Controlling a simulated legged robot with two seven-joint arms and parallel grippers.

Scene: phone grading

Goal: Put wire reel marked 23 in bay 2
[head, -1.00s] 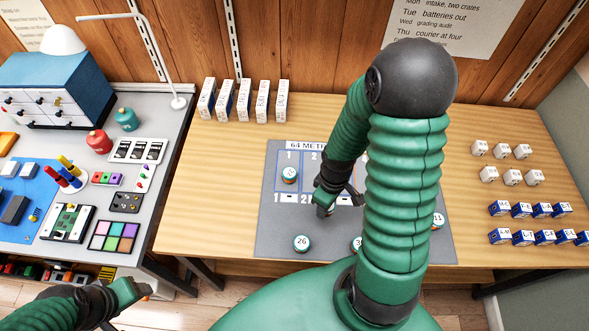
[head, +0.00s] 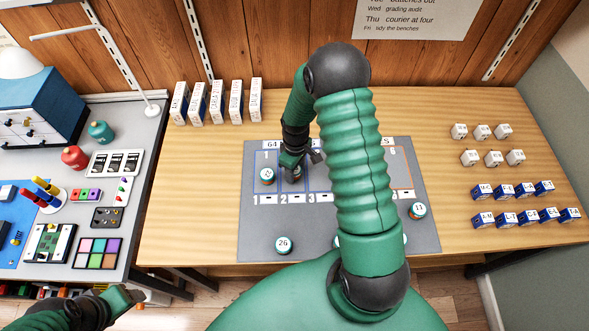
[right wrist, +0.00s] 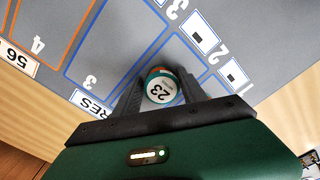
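The wire reel marked 23 (right wrist: 160,90) has a white top and a teal-and-orange side. It sits between the two fingers of my right gripper (right wrist: 157,98) in the right wrist view, and the fingers appear closed against it. In the head view, my right gripper (head: 298,172) is over bay 2 (head: 289,186) of the grey mat (head: 258,222), and the reel is mostly hidden under it. I cannot tell whether the reel touches the mat. My left gripper (head: 122,299) is at the lower left, empty, its fingers too unclear to judge.
Another reel (head: 267,176) stands in bay 1, just left of my right gripper. Reel 26 (head: 283,245) and a reel (head: 418,210) at right stand on the mat. White boxes (head: 218,103) stand behind it. My right arm covers the mat's middle.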

